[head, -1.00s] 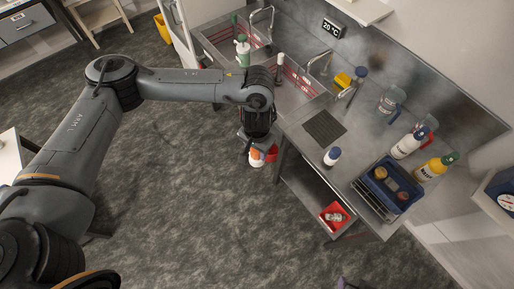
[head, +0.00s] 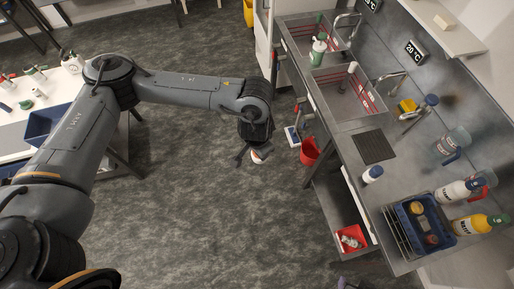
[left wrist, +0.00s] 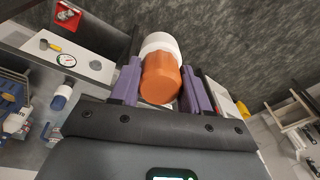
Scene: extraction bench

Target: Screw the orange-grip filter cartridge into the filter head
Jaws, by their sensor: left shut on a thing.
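My left gripper (head: 255,151) hangs over the open floor, left of the bench. It is shut on the orange-grip filter cartridge (head: 261,156), mostly hidden under the gripper in the head view. In the left wrist view the cartridge's orange grip (left wrist: 162,80) sits between the two purple finger pads, with its white body beyond. A blue-topped fitting (head: 431,100) beside the tap at the back of the bench looks like the filter head; its underside is hidden. The gripper is well apart from it. My right gripper is not in view.
A blue-capped white cartridge (head: 372,174) stands on the steel bench near the dark mat (head: 374,148). A blue tray (head: 424,222) and several bottles are at the right. A white table is at left.

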